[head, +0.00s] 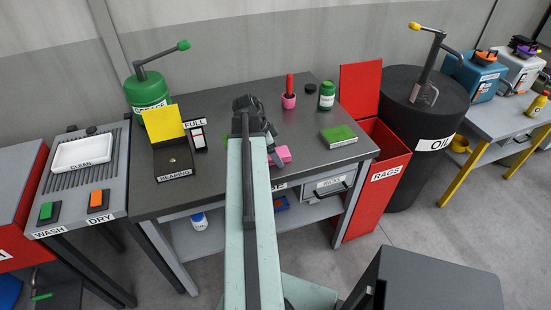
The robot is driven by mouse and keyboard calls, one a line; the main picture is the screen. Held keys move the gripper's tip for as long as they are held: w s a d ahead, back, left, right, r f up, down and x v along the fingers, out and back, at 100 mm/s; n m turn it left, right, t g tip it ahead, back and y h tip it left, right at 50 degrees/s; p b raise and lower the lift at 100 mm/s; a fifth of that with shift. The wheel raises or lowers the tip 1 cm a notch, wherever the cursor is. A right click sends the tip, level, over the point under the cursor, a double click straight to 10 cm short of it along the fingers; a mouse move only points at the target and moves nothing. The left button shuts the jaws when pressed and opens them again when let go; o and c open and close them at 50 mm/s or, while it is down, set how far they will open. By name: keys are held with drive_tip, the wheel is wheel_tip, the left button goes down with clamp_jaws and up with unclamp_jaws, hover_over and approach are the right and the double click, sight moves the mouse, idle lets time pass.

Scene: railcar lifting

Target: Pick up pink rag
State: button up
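The pink rag (281,154) lies on the dark grey workbench (230,95), near its front edge and just right of my arm. Part of it is hidden behind my arm and gripper. My gripper (273,148) is at the end of the pale green arm, pointing down over the bench close to the rag. Its dark fingers are small and partly covered by the wrist, so I cannot tell whether they are open or shut, or whether they touch the rag.
A pink cup (289,101) with a red-handled tool, a green bottle (327,95) and a green pad (339,136) stand on the bench. A yellow-lidded bearing box (172,160) is left. A red rags bin (373,190) with raised lid and black oil drum (420,140) stand right.

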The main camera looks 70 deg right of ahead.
drive_tip(key=c, duration=1.5)
drive_tip(key=shift+o, duration=0.2)
drive_tip(key=shift+r, duration=0.1)
